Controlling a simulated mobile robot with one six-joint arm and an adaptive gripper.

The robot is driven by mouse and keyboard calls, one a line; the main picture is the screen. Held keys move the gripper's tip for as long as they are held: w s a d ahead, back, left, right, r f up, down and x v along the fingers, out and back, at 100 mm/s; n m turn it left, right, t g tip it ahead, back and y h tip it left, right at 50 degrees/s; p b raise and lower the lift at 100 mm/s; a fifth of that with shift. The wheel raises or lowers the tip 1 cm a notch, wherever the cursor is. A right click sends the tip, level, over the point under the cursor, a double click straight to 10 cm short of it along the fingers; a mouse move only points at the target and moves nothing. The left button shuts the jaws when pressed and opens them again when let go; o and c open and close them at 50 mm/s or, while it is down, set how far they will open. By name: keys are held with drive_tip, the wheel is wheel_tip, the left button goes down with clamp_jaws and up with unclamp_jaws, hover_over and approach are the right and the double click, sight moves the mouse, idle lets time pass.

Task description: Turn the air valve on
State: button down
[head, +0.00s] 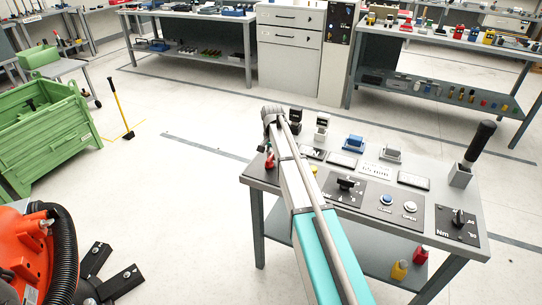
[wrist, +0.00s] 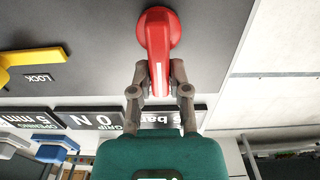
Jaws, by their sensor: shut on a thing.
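The air valve is a red handle (wrist: 158,35) with a round base on a dark grey panel, seen in the wrist view. Its lever points from the base down the picture to my gripper (wrist: 160,75). The two fingers are shut on the lever, one on each side of its end. In the head view a small red part (head: 269,161), seemingly the valve, shows at the bench's left end beside my arm. My gripper cannot be made out clearly there. Whether air is flowing cannot be told.
A yellow handle (wrist: 30,60) sits near a LOCK label. Dark display plates (wrist: 95,118) lie beside my gripper. The bench (head: 466,218) also carries a dial (head: 457,219), push buttons and a black-gripped lever (head: 479,145).

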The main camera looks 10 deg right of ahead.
drive_tip(key=shift+w, duration=0.25)
drive_tip(key=c, duration=0.7)
unclamp_jaws()
drive_tip(key=shift+o, duration=0.5)
drive_tip(key=shift+s, duration=0.1)
drive_tip(key=shift+r, duration=0.1)
